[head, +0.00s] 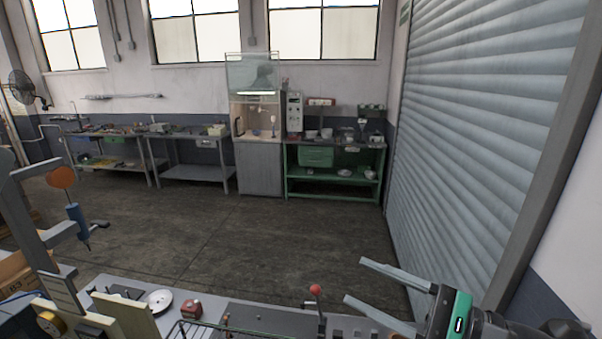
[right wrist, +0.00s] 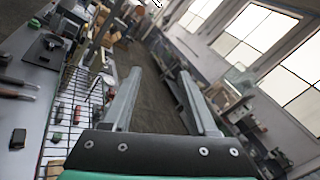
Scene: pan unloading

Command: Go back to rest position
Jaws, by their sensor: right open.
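My right gripper (head: 355,280) reaches in from the lower right of the head view, with its two long grey fingers spread wide apart and nothing between them. It is in the air above the right part of the near workbench (head: 262,318) and touches nothing that I can see. In the right wrist view my right gripper (right wrist: 159,75) is also open and empty, pointing toward the floor and the far wall. My left gripper is in neither view.
The near bench holds a wire rack (right wrist: 62,125), a red-knobbed lever (head: 316,291), a small red object (head: 191,309) and a round metal disc (head: 159,300). A tool stand (head: 30,200) rises at the left. A shutter door (head: 480,130) stands at right. The middle floor is clear.

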